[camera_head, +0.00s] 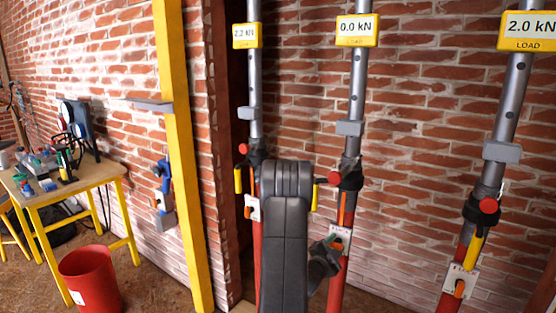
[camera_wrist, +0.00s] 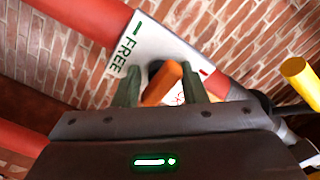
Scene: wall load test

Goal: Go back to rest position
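My gripper (camera_head: 326,258) is low beside the middle prop (camera_head: 353,100), at its white lever plate (camera_head: 340,239). In the wrist view my gripper (camera_wrist: 160,88) has its two dark green fingers spread apart. The orange lever (camera_wrist: 163,84) lies between them, with no clear grip on it; contact with a finger cannot be told. The plate (camera_wrist: 150,45) there reads "FREE" in green, with a red mark and partly hidden lettering at its other end. The middle load display (camera_head: 357,30) reads 0.0 kN.
The left prop (camera_head: 254,100) and right prop (camera_head: 511,100) stand on either side; the right display (camera_head: 528,30) reads 2.0 kN. A yellow post (camera_head: 178,130), a red bucket (camera_head: 90,278) and a cluttered yellow-legged table (camera_head: 90,180) are at left. Brick wall is close behind.

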